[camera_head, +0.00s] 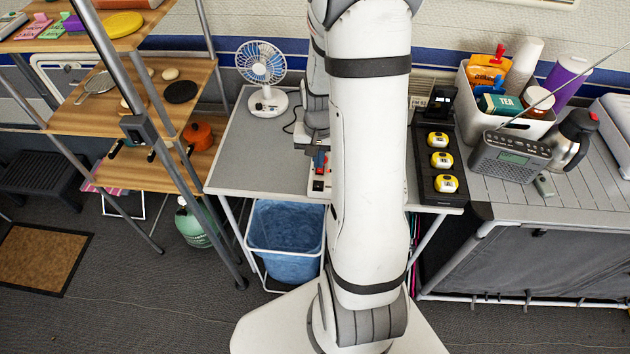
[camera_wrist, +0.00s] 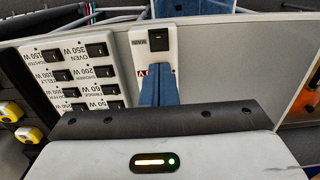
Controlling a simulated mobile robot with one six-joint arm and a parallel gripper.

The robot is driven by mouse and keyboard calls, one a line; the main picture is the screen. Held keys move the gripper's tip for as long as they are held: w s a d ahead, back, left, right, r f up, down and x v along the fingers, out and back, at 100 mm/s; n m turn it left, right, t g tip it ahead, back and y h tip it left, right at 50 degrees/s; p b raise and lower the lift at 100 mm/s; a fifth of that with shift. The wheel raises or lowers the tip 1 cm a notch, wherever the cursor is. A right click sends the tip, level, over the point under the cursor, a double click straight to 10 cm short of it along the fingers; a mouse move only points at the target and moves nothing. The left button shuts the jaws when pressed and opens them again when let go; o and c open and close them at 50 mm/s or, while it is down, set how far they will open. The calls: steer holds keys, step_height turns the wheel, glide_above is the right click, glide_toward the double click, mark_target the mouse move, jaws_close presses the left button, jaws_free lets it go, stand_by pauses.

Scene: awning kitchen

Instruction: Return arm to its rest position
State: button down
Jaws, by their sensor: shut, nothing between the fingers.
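My gripper (camera_wrist: 159,74) shows in the wrist view as two blue fingers pressed together, with nothing between them. The fingers are over the lower part of a white switch plate (camera_wrist: 137,45) with one black rocker switch (camera_wrist: 158,43). Whether they touch the plate cannot be told. In the head view my arm is a white column down the middle of the picture. It hides most of the area around the gripper.
A white panel of labelled black switches (camera_wrist: 72,72) lies beside the plate. On the grey table (camera_head: 240,150) stand a fan (camera_head: 263,75) and a black tray (camera_head: 426,182) with yellow devices. A radio (camera_head: 510,157) and caddy (camera_head: 492,108) stand right; a shelf (camera_head: 150,178) stands left.

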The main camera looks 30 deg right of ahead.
stand_by(0.5)
steer(key=s+a+r+n+t, duration=0.1)
steer(key=s+a+r+n, duration=0.1)
steer(key=s+a+r, duration=0.2)
steer(key=s+a+r+n+t, duration=0.1)
steer(key=s+a+r, duration=0.3)
steer(key=r, duration=0.6)
steer(key=s+a+r+n+t, duration=0.1)
steer(key=s+a+r+n, duration=0.2)
steer(key=s+a+r, duration=0.2)
step_height(320, 180, up, 2)
steer(key=shift+n, duration=0.4)
steer(key=shift+a, duration=0.1)
